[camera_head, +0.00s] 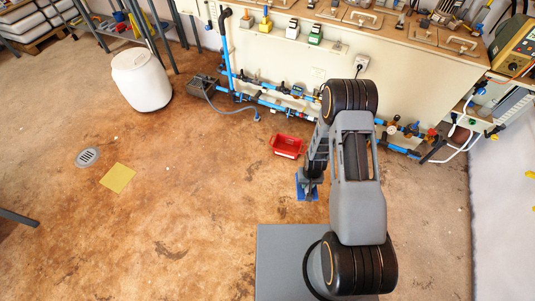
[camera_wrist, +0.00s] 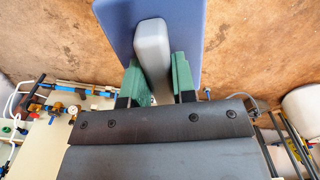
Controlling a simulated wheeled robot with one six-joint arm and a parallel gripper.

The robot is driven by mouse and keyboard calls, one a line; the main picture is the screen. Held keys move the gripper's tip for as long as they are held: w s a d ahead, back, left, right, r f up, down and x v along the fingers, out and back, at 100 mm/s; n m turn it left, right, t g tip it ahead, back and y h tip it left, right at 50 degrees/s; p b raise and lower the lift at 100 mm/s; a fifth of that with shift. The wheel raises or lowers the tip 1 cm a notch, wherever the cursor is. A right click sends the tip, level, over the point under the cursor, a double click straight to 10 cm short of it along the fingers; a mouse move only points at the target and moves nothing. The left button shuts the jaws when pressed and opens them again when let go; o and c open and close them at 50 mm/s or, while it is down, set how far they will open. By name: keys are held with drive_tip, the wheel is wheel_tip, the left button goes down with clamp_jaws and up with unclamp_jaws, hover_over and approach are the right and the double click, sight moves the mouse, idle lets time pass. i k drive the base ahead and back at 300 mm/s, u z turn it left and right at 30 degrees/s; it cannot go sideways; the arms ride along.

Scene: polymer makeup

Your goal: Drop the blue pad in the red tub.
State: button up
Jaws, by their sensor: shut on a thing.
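The blue pad (camera_head: 301,190) shows below my gripper (camera_head: 310,180), at the right of the middle in the head view. In the wrist view the pad (camera_wrist: 188,30) is a flat blue plate with a grey block-like handle (camera_wrist: 152,40) on it. The green fingers of my gripper (camera_wrist: 157,72) are shut on this handle. I cannot tell whether the pad touches the floor. The red tub (camera_head: 287,146) stands on the floor just beyond the pad and a little to its left. It looks open at the top, and the arm stands close to its right.
A long bench (camera_head: 300,55) with blue pipes (camera_head: 265,97) along its foot stands behind the tub. A white drum (camera_head: 141,80) stands at the back left. A yellow sheet (camera_head: 117,178) and a round drain (camera_head: 87,157) lie on the left floor. The middle floor is clear.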

sight(287, 147)
drive_tip(key=u, duration=1)
drive_tip(key=i, duration=2.85)
drive_tip(key=z, duration=3)
